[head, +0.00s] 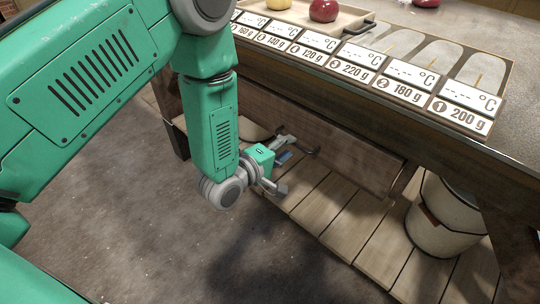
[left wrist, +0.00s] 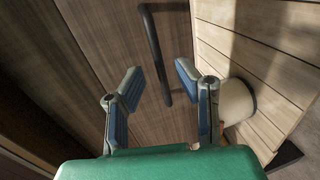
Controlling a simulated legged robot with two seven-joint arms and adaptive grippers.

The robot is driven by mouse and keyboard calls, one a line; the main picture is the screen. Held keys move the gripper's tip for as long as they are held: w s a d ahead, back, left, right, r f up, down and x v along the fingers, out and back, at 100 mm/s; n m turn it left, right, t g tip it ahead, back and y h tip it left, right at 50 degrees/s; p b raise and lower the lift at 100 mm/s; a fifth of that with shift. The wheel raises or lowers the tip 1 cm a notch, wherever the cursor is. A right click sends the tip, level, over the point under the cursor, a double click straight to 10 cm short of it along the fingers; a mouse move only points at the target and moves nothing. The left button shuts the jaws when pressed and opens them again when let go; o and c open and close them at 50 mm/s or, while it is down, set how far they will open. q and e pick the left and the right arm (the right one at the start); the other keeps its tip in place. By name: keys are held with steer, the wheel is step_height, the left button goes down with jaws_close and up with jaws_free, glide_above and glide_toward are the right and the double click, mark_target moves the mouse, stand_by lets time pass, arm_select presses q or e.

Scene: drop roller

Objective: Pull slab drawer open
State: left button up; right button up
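The slab drawer (head: 345,155) is a brown wooden front under the table top; its wood grain fills much of the left wrist view (left wrist: 105,35). Its dark bar handle (left wrist: 153,45) runs from the top edge down between my fingers in that view. My left gripper (head: 291,163) is at the drawer front, low under the table edge. In the left wrist view its two blue-padded fingers (left wrist: 160,72) are spread apart, one on each side of the handle's lower part. I see no finger touching the handle; how far it is ahead is hard to tell. My right gripper is not in view.
A slatted wooden shelf (head: 325,200) lies below the drawer. A pale bucket (head: 440,220) stands on it at the right. The floor left is clear.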

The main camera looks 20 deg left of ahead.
arm_select(q)
steer(key=v, duration=0.8)
steer(key=shift+a, duration=0.3)
steer(key=shift+s+f, duration=0.1)
steer(key=shift+s, duration=0.05)
